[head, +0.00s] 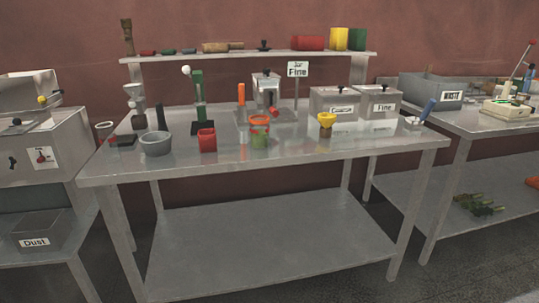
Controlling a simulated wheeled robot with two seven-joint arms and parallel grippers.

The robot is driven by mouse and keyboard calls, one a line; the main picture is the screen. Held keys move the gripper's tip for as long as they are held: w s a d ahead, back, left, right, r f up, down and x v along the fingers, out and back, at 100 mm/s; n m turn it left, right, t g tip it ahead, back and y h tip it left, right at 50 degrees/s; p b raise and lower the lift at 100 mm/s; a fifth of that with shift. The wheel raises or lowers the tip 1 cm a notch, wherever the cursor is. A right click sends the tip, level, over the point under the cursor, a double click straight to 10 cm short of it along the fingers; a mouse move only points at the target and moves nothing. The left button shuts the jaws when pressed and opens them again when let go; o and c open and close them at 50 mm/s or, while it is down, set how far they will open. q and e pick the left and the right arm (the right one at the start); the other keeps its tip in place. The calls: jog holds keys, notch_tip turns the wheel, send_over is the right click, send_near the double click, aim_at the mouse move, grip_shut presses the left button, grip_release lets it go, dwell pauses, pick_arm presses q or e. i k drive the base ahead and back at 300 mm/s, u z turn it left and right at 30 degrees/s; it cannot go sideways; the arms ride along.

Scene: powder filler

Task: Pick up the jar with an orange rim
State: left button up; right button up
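In the head view, a jar with an orange rim (260,141) stands upright near the front edge of the middle metal table (215,170). Its body looks greenish with red-orange patches, and its contents are too small to tell. It stands apart from the red square container (207,140) on its left. Neither of my grippers is in view.
A grey bowl (156,144) stands further left, and a yellow funnel-like piece (326,121) to the right. Behind are a green press-like device (198,100), a "Fine" sign (298,70) and metal boxes (335,104). The table's front right is clear.

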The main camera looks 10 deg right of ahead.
aim_at(258, 127)
jog(key=u, duration=0.9)
jog(key=i, duration=1.35)
jog(key=z, duration=0.75)
jog(key=i, duration=0.4)
jog(key=z, duration=0.3)
